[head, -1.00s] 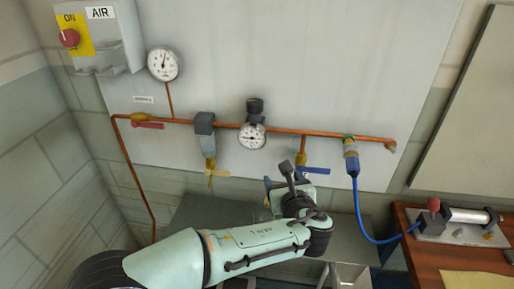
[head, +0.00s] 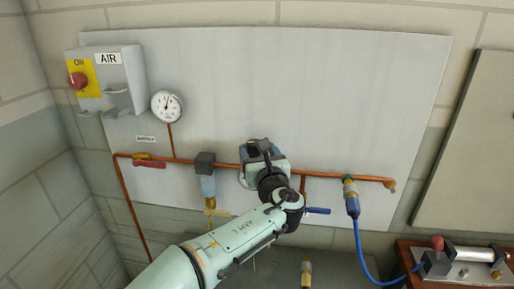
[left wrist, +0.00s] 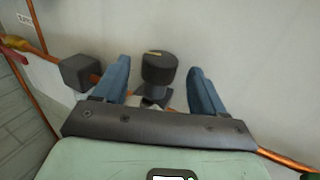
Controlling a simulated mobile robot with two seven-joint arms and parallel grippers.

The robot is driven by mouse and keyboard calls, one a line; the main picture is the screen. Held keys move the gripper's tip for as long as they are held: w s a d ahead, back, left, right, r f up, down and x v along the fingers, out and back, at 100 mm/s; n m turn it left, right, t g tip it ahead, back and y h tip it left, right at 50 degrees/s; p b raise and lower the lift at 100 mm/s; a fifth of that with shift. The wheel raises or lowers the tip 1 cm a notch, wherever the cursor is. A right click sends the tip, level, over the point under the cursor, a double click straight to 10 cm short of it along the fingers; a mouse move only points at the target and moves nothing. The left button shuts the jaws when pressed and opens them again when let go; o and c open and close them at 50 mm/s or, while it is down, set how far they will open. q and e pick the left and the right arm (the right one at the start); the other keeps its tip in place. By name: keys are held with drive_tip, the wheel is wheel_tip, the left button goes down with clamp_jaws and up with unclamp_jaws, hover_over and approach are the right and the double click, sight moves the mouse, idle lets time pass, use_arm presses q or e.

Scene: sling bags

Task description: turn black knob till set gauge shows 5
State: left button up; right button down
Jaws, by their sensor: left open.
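The black knob (left wrist: 159,68) shows in the left wrist view, with a pale mark on its top. My left gripper (left wrist: 160,75) is open, its two blue fingers to either side of the knob with gaps, so it is around the knob but not shut on it. In the head view my left gripper (head: 262,150) covers the knob. The set gauge under the knob is mostly hidden behind the gripper in the head view, and its reading cannot be seen. My right gripper is in neither view.
A copper pipe (head: 335,176) runs across the grey panel (head: 330,100). A grey-topped filter (head: 206,175) stands left of the gripper, and a blue valve handle (head: 318,210) is to its right. Another gauge (head: 167,106) and the AIR switch box (head: 120,80) are upper left. A blue hose (head: 362,250) hangs at right.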

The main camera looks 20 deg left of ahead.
use_arm(q)
drive_tip(key=shift+x, duration=0.8)
drive_tip(key=c, duration=1.1)
drive_tip(key=shift+o, duration=0.2)
